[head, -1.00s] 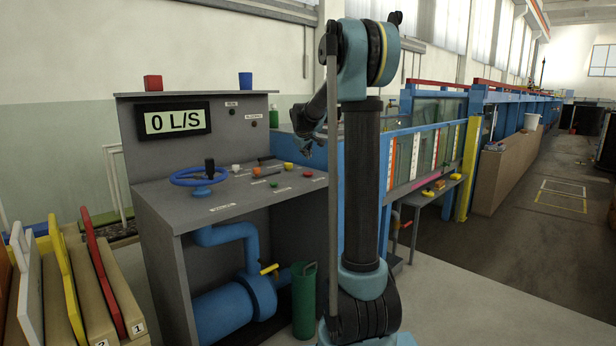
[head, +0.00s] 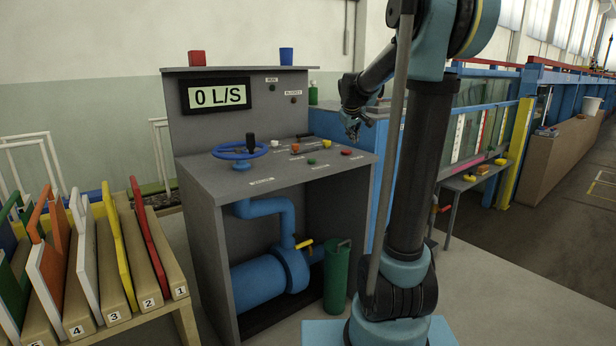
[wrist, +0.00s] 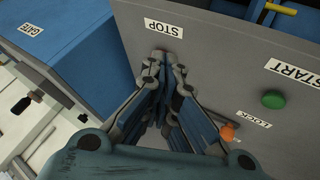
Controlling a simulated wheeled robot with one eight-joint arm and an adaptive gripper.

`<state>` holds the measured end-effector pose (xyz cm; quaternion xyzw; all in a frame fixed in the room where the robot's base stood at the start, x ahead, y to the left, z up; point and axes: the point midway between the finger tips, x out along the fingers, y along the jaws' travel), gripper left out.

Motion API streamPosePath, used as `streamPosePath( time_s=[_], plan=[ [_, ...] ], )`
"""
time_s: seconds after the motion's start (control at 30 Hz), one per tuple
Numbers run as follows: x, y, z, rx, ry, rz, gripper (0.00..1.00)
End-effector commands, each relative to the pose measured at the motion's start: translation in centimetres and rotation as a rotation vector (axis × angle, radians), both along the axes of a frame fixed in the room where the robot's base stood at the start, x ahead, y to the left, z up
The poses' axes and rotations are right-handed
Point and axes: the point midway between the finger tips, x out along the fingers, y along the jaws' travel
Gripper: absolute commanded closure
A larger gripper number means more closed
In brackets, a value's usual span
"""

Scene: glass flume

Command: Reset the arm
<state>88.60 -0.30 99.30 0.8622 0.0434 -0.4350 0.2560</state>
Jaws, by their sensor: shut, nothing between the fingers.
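My gripper (head: 352,132) hangs in the air by the right end of the grey control desk (head: 225,170), apart from its buttons in the head view. In the wrist view my gripper (wrist: 168,62) has its fingertips together with nothing between them. They point at the desk near the STOP label (wrist: 164,28). A green button (wrist: 273,99) by the START label and an orange knob (wrist: 227,132) by the LOCK label lie to the right. The red button (head: 346,152) shows on the desk in the head view.
The blue handwheel (head: 240,151) and the display reading 0 L/S (head: 216,95) are on the desk. A green cylinder (head: 338,275) stands beside it. Numbered slots with coloured boards (head: 110,260) are at left. The glass flume (head: 480,110) runs along the right, with floor beside it.

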Motion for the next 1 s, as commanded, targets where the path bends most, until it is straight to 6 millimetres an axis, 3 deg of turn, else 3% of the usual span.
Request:
streamPosePath(
  time_s=[0.1, 0.47, 1.0],
  plan=[
    [-4.8, -0.4, -1.1, 0.034, 0.037, -0.037, 1.0],
    [-18.2, -1.0, -5.7, 0.135, 0.154, -0.142, 1.0],
    [-36.8, -0.5, -16.1, 0.27, 0.332, -0.298, 1.0]
  ],
)
